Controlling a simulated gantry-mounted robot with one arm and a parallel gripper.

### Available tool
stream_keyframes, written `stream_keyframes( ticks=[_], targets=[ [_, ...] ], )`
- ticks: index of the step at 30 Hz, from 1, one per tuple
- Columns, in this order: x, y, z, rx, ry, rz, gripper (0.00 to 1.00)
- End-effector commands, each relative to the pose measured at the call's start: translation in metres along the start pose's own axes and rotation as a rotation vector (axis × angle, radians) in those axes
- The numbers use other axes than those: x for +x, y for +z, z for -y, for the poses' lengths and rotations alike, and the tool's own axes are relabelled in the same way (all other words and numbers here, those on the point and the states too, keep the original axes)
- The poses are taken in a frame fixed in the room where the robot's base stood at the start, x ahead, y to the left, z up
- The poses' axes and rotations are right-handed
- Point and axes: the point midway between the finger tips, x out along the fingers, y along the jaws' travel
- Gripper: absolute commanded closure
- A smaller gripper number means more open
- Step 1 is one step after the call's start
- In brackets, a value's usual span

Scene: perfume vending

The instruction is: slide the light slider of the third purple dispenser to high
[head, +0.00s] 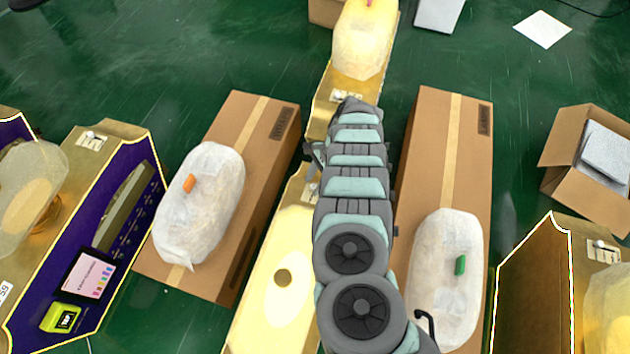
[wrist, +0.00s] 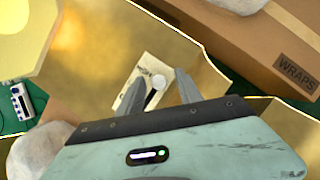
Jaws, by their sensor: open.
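In the wrist view my gripper (wrist: 160,80) is open, its two fingers apart over a gold dispenser top (wrist: 110,40). I cannot tell whether the fingers touch the knob. In the head view this seems to be the middle gold dispenser (head: 270,290), partly covered by my arm; part of its plate (head: 312,190) shows beside the arm. Its front is hidden, so its colour and number cannot be told. A purple-fronted dispenser (head: 120,220) stands at left, with its own slider plate (head: 91,140).
Cardboard boxes bearing white wrapped bundles flank the middle dispenser, at left (head: 262,150) and right (head: 455,130). Another gold dispenser (head: 335,100) stands behind it, and one (head: 575,245) stands at right. An open box (head: 590,165) lies at far right. Green floor is clear at upper left.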

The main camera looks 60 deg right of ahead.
Motion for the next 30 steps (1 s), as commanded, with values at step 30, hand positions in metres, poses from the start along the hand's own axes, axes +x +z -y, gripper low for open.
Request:
stream_keyframes(
  ticks=[30],
  targets=[
    [-0.109,0.000,0.000,-0.001,0.001,0.000,0.58]
  ],
)
